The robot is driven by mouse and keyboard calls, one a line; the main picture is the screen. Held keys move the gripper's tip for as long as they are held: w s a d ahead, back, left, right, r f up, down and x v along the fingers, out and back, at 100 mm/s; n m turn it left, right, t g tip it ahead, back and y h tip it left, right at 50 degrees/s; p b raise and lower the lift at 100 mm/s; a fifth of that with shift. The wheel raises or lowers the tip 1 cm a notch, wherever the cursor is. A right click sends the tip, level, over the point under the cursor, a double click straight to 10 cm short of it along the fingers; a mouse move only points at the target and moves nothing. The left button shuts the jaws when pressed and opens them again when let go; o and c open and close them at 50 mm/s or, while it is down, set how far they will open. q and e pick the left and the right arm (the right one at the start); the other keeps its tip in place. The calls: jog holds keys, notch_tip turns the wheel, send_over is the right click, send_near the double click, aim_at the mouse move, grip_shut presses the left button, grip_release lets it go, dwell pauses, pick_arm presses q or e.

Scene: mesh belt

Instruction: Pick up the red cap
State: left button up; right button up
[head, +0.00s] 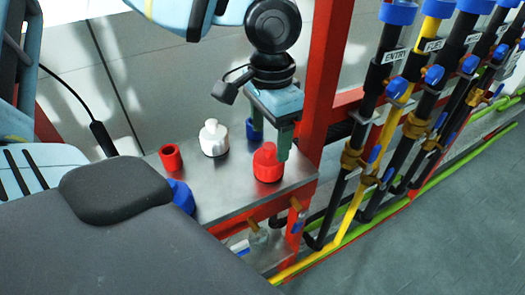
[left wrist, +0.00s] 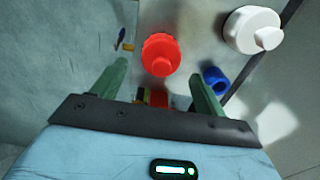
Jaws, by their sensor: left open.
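A red cap (head: 267,165) with a short spout stands upright near the right end of the metal shelf; it also shows in the left wrist view (left wrist: 160,56). My left gripper (head: 270,146) points down over it, open, with its green fingers apart. In the left wrist view my left gripper (left wrist: 159,72) has the cap lying beyond its fingertips, roughly centred between them, with nothing clearly held. I cannot tell whether a finger touches the cap. A smaller hollow red cylinder (head: 171,157) stands at the shelf's left. My right gripper is not in view.
A white spouted cap (head: 213,138) stands left of the red one. A small blue cylinder (head: 251,131) is behind my fingers, and a blue piece (head: 182,195) sits at the front left. A red post (head: 324,80) and labelled pipes (head: 368,110) rise close on the right.

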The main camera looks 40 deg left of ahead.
aim_at(269, 160)
pick_arm(q)
notch_tip(269, 160, down, 2)
jog(key=shift+d, duration=0.1)
jog(key=shift+w+a+f, duration=0.1)
jog(key=shift+f, duration=1.35)
jog(key=shift+a+f, duration=0.1)
jog(key=shift+f, duration=1.35)
jog(key=c, duration=0.9)
jog(key=shift+r, duration=0.15)
notch_tip(269, 160, up, 10)
jog(key=shift+f, duration=0.1)
